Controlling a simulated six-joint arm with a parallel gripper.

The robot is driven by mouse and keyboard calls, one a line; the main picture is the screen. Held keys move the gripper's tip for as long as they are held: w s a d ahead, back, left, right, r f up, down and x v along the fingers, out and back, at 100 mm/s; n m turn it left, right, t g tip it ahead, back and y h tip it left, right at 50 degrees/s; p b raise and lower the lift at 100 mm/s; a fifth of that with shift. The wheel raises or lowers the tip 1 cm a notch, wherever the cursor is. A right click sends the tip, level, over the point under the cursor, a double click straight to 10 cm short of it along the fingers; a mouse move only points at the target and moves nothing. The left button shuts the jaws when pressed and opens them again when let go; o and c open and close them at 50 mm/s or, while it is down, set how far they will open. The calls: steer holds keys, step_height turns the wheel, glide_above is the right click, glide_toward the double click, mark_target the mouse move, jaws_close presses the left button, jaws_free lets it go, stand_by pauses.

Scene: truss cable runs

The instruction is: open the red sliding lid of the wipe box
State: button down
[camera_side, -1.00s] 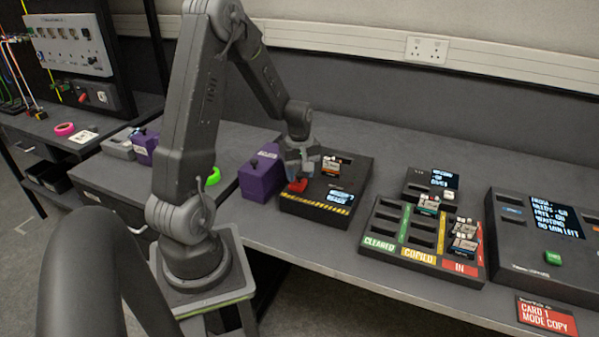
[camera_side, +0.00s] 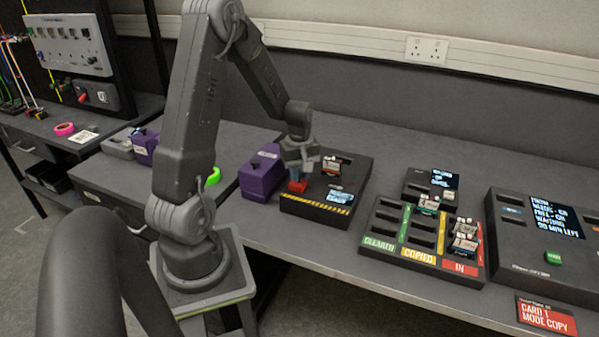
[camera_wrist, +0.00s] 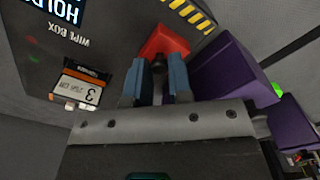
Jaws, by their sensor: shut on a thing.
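The wipe box (camera_side: 350,172) is a dark low box with a yellow-black striped front edge and a lit screen. Its label and screen show upside down in the wrist view. The red sliding lid (camera_side: 298,186) shows at its left front part, and as a red block (camera_wrist: 165,42) in the wrist view. My gripper (camera_side: 298,175) is over the lid, pointing down. In the wrist view its two blue fingers (camera_wrist: 158,68) are shut on a small dark part at the lid's near side. The fingers partly hide the lid and the opening under it.
A card numbered 3 (camera_wrist: 80,84) sits in the wipe box beside my gripper. A purple box (camera_side: 262,175) stands close on the left. A card rack (camera_side: 385,225) and a larger console (camera_side: 520,255) are to the right. Bare bench lies behind the wipe box.

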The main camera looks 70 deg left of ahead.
mark_target(312, 191)
steer(key=w+d, duration=0.2)
steer(key=w, duration=0.1)
steer(key=shift+d, duration=0.4)
steer(key=c, duration=1.1)
jaws_free()
steer(key=shift+s, duration=0.1)
steer(key=shift+o, duration=0.2)
step_height(312, 191, up, 14)
